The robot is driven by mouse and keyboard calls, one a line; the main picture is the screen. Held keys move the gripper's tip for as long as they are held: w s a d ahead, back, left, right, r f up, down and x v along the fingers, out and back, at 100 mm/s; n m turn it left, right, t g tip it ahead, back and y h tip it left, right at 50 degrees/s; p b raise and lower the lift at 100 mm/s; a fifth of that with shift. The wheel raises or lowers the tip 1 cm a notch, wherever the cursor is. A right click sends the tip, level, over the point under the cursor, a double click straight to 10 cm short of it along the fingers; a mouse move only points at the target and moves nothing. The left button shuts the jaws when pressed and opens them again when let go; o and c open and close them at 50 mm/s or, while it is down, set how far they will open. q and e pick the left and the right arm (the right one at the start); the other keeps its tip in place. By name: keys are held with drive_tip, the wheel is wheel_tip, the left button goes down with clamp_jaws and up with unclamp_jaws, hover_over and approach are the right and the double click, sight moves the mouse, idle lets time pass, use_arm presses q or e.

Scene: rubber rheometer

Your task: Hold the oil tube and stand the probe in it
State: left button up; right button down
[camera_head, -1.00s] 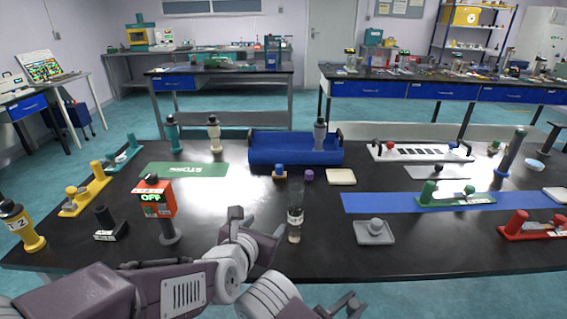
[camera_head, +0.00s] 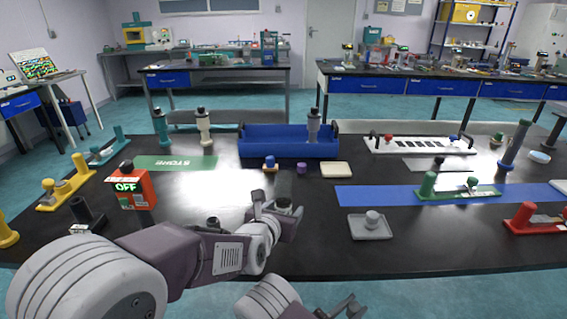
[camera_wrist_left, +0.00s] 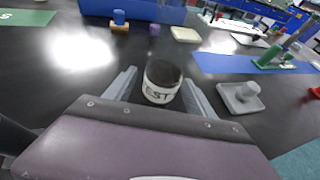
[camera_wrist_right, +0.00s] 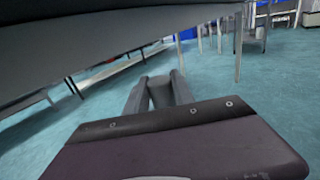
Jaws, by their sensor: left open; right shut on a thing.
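A dark-topped tube (camera_head: 284,186), which looks like the oil tube, stands upright near the front middle of the black table. In the left wrist view its dark top and white band, reading "EST" (camera_wrist_left: 162,84), sit between my left fingers. My left gripper (camera_head: 277,208) is open around it; I cannot tell whether a finger touches. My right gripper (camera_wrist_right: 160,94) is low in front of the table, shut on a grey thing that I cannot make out. I cannot tell for sure which thing is the probe.
An orange box reading "OFF" (camera_head: 131,189) stands left of my left arm. A grey dish with a knob (camera_head: 370,227) is right of the tube. A blue tray (camera_head: 262,142) lies behind, with small blocks before it. A blue strip (camera_head: 385,197) runs right.

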sight(287, 206)
use_arm(q)
drive_tip(key=shift+x, duration=1.75)
clamp_jaws()
idle(0.4)
